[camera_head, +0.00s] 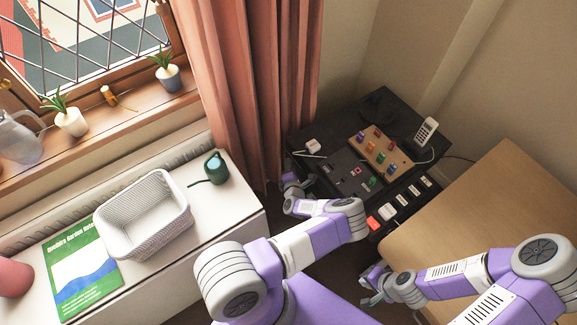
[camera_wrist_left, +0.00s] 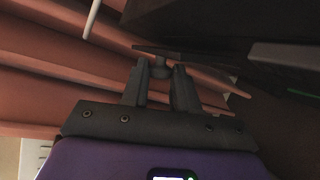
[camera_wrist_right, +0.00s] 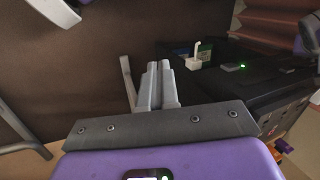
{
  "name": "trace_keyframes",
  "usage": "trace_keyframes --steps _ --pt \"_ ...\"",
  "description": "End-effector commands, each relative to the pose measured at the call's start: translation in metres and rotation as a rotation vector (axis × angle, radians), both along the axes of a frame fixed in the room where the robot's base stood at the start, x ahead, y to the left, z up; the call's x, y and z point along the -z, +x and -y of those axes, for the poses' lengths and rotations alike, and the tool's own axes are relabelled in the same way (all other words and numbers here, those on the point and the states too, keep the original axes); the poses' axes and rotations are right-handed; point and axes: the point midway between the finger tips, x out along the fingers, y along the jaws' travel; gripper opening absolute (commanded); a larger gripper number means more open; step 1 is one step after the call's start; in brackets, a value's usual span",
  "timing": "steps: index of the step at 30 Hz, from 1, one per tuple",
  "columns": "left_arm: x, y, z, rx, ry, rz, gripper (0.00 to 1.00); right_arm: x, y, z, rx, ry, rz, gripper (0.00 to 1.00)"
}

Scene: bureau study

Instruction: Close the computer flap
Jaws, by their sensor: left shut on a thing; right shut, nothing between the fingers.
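A dark unit (camera_head: 330,135) stands in the corner by the curtain; I cannot clearly make out which part is the computer flap. My left gripper (camera_head: 290,184) is low at the unit's left side, close to the curtain. In the left wrist view, its fingers (camera_wrist_left: 160,72) are shut on a small dark piece (camera_wrist_left: 160,60) that joins a thin dark strip (camera_wrist_left: 200,70). My right gripper (camera_head: 368,290) is shut and empty, in front of the unit and left of the wooden desk. In the right wrist view, its fingers (camera_wrist_right: 158,85) are together, apart from the dark unit (camera_wrist_right: 275,85).
On the unit are a wooden board (camera_head: 382,150) with several coloured pieces, a white handset (camera_head: 426,130) and a small white item (camera_head: 312,145). The wooden desk (camera_head: 500,195) is bare at right. A white basket (camera_head: 140,235) and green watering can (camera_head: 215,168) stand on the left cabinet.

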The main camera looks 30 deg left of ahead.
Motion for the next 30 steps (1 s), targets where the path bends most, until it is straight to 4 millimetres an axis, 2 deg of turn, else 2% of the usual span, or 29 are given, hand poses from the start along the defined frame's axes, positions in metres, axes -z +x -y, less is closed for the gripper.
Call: trace_keyframes --steps 11,28,29,30 --pt "-0.0067 0.005 0.0018 -0.002 0.062 -0.154 0.0 -0.0105 -0.0001 0.0 0.0 0.0 0.0 0.0" --pt "-0.0071 0.0064 0.0023 -0.002 0.073 -0.178 0.0 -0.0113 0.0 0.0 0.0 0.0 0.0 0.0" --pt "-0.0071 0.0064 0.0023 -0.002 0.073 -0.178 0.33 -0.0113 0.0 0.0 0.0 0.0 0.0 0.0" --pt "-0.0072 0.0064 0.0023 -0.002 0.073 -0.178 0.4 -0.0113 0.0 0.0 0.0 0.0 0.0 0.0"
